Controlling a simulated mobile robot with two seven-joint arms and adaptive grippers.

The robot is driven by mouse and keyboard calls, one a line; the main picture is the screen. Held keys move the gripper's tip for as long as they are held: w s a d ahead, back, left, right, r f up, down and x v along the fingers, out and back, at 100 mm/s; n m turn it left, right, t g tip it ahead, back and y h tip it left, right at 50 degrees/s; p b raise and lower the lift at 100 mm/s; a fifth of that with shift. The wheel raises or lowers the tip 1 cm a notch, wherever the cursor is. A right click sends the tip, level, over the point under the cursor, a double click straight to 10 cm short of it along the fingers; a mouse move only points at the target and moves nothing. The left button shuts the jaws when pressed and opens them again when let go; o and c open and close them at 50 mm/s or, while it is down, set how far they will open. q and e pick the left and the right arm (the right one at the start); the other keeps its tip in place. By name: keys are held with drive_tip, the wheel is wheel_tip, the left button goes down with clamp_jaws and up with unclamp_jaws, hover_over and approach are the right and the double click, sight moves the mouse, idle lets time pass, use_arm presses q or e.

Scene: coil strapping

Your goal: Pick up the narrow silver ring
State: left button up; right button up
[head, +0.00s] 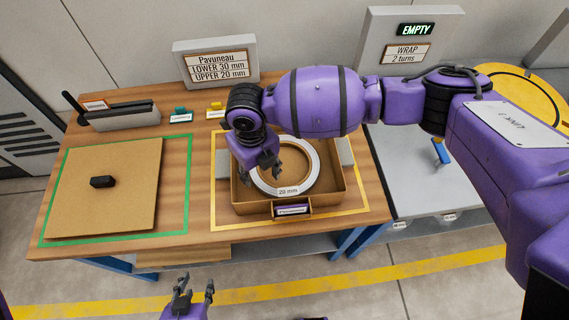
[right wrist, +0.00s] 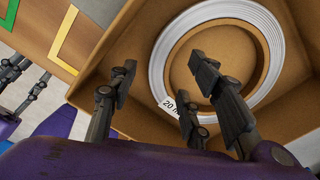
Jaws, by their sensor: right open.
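The narrow silver ring (head: 311,168) looks pale, carries a "20 mm" label and lies flat in an open cardboard box (head: 338,199). In the right wrist view the ring (right wrist: 262,38) lies beyond the fingers, around a brown cardboard middle. My right gripper (head: 262,172) is open above the left part of the ring and hides some of it. My left gripper (head: 196,290) is open and empty, low in front of the table.
The box stands inside a yellow outline on the wooden table. A cardboard sheet with a small black block (head: 102,182) lies in a green outline (head: 116,241) at left. Signs stand behind. A grey bench (head: 410,182) with a blue-handled tool (head: 441,152) is at right.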

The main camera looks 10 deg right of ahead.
sight(260, 181)
wheel_tip(260, 181, down, 4)
drive_tip(key=shift+s+a+r, duration=0.1)
drive_tip(key=shift+s, duration=0.05)
clamp_jaws()
idle(0.3)
